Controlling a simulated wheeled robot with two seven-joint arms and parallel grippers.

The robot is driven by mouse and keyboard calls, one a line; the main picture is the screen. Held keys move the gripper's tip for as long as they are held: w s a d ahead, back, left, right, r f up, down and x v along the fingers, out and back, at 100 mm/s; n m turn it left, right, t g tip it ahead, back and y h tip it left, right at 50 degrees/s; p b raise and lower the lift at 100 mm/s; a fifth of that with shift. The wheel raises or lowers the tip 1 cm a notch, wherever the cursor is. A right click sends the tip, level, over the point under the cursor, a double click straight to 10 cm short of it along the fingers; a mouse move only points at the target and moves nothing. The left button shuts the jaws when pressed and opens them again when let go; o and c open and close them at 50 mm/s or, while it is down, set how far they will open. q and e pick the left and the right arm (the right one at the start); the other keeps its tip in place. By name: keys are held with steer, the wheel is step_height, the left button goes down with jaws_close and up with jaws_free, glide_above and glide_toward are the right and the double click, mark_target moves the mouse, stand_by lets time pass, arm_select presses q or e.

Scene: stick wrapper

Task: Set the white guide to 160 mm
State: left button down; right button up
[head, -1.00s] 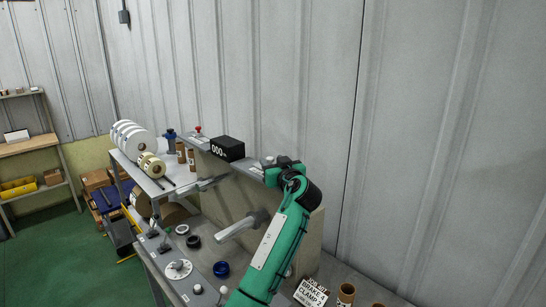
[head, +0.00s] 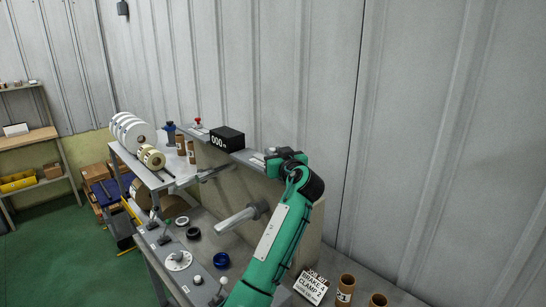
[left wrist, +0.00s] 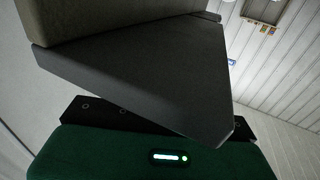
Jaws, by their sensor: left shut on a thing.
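My left gripper (head: 276,158) is at the right part of the grey top ledge (head: 240,155) of the machine, beside its end. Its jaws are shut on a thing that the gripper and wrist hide. In the left wrist view a dark grey slab (left wrist: 150,75) fills the space in front of the gripper's green palm (left wrist: 150,155); the fingertips do not show. A small pale patch lies on the ledge just left of the gripper; I cannot tell whether it is the white guide. My right gripper is not in view.
A black counter (head: 227,140) reading 000 and a red knob (head: 198,121) stand on the ledge left of the gripper. A grey spindle (head: 243,216) sticks out below. A card (head: 312,287) and cardboard tubes (head: 345,287) are at lower right. White rolls (head: 130,130) stand at left.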

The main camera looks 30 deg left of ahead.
arm_select(q)
steer(key=shift+s+d+f+b, duration=0.1)
steer(key=shift+d+f+b, duration=0.1)
steer(key=shift+d+b, duration=0.15)
steer(key=shift+s+d+r, duration=0.1)
steer(key=shift+d+r, duration=0.1)
steer(key=shift+d, duration=0.05)
steer(key=c, duration=1.3)
jaws_free()
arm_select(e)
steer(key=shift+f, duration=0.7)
arm_select(q)
steer(key=shift+o, duration=0.2)
steer(key=shift+s+d+f, duration=0.1)
steer(key=shift+s+d, duration=0.05)
steer(key=b+v, duration=0.6)
steer(key=v, duration=0.7)
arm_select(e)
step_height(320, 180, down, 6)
arm_select(q)
steer(key=shift+d, duration=0.1)
